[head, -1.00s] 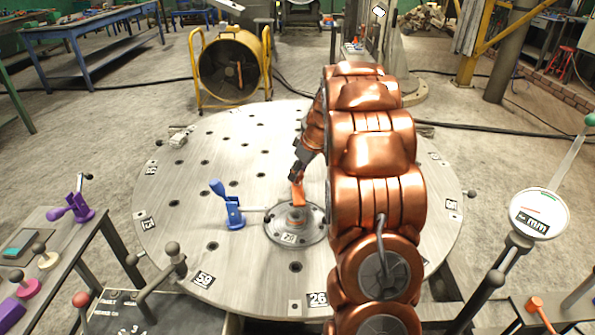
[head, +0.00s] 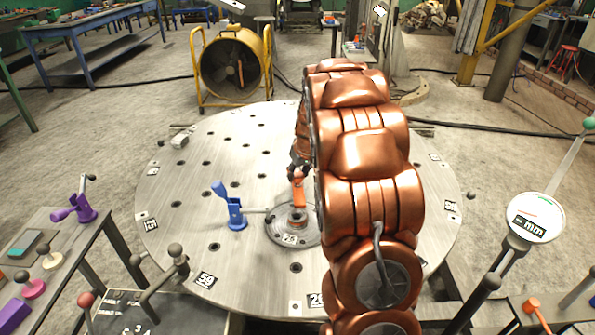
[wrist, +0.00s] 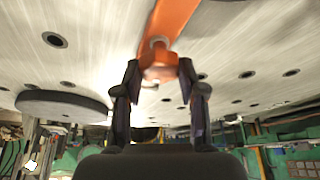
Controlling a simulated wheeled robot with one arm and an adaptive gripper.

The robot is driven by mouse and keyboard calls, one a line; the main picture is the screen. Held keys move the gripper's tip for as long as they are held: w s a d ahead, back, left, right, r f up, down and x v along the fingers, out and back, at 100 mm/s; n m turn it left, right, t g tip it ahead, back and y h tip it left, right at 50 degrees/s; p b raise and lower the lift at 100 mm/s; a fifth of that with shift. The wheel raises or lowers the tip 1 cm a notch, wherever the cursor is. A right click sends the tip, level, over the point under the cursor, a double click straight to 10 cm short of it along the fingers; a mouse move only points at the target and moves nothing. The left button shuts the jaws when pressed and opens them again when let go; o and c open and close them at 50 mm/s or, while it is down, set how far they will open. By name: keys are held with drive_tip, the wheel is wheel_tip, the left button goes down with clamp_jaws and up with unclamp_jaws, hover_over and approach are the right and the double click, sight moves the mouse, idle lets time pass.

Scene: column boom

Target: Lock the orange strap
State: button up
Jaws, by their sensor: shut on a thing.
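The orange strap (head: 299,190) stands up from a round grey hub plate (head: 279,232) in the middle of the large round table. It looks nearly upright in the head view. In the wrist view the orange strap (wrist: 173,22) runs up out of the top of the picture, with its near end between my fingers. My gripper (wrist: 159,73) has one dark finger on each side of that end and is shut on it. In the head view my gripper (head: 298,168) is small and partly hidden by my copper arm. The strap's base is partly hidden too.
A blue toggle clamp (head: 234,211) stands on the table just left of the hub. A lever with a grey knob (head: 176,250) stands at the front left edge. A gauge (head: 536,217) is at the right. The table's far left is mostly clear.

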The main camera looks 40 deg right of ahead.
idle(0.4)
drive_tip(key=o, duration=0.9)
drive_tip(key=shift+c, duration=0.2)
drive_tip(key=v, duration=1.2)
drive_tip(key=shift+a, duration=0.1)
